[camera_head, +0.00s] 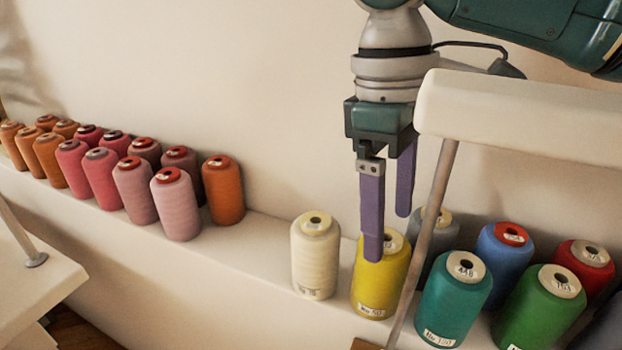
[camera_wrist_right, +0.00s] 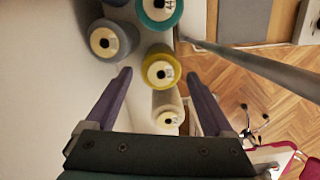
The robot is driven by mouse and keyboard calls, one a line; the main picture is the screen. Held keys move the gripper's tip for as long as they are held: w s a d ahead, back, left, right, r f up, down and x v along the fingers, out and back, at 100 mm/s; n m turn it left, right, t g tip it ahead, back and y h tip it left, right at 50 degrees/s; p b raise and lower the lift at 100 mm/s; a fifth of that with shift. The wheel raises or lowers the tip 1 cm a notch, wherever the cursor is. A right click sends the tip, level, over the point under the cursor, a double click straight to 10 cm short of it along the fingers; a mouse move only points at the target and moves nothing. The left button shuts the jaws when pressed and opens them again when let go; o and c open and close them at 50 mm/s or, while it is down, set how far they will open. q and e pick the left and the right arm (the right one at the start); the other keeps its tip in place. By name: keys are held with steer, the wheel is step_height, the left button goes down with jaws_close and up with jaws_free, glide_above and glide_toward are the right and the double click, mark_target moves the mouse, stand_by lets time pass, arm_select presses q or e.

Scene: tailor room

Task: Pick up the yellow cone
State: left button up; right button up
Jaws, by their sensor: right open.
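The yellow cone (camera_head: 376,285) stands upright on the white ledge in the head view, between a cream cone and a teal one. In the right wrist view the yellow cone (camera_wrist_right: 157,68) lies ahead, between the lines of my two fingers. My right gripper (camera_head: 388,235) is open and points down above the cone. One purple finger overlaps the cone's upper part in the head view; the other is behind it and higher. In the right wrist view the right gripper (camera_wrist_right: 160,78) shows its fingers spread wide and empty. Contact with the cone is not clear. My left gripper is not in view.
The cream cone (camera_head: 315,257) stands close left, the grey cone (camera_head: 440,237) behind and the teal cone (camera_head: 453,300) right. A slanted metal rod (camera_head: 423,240) under a white panel (camera_head: 530,115) passes near the yellow cone. The ledge (camera_head: 262,245) is clear left of the cream cone.

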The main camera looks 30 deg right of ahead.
mark_target(383, 265)
step_height(383, 265, down, 2)
steer(key=shift+f, duration=0.15)
steer(key=f, duration=0.3)
steer(key=f+b, duration=0.1)
steer(key=f, duration=0.1)
steer(key=shift+s+f, duration=0.2)
steer(key=shift+s, duration=0.1)
steer(key=shift+r, duration=0.1)
steer(key=c, duration=1.3)
